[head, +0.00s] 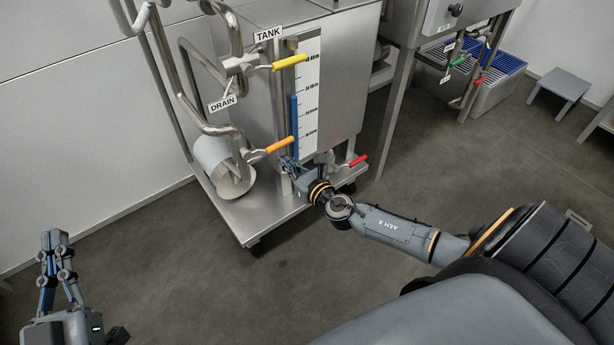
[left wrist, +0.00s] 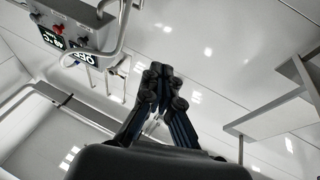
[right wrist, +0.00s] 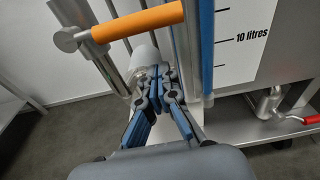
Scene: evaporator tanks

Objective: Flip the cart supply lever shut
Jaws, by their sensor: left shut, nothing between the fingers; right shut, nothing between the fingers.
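The steel cart carries a tank with several levers, and no label reads "supply", so I cannot tell which lever is meant. A yellow lever (head: 290,62) sits by the TANK label, pointing right. An orange lever (head: 280,145) lower on the pipe also points right; it crosses the top of the right wrist view (right wrist: 137,22). A red lever (head: 358,161) is low on the tank's right side (right wrist: 312,119). My right gripper (head: 285,160) is shut and empty, just below the orange lever, apparently not touching it. My left gripper (head: 54,237) is shut and empty, over the floor at lower left.
The tank (head: 345,75) has a litre scale and stands on the cart deck (head: 250,215). Steel pipes with a DRAIN label (head: 222,103) rise at its left. The floor before the cart is clear.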

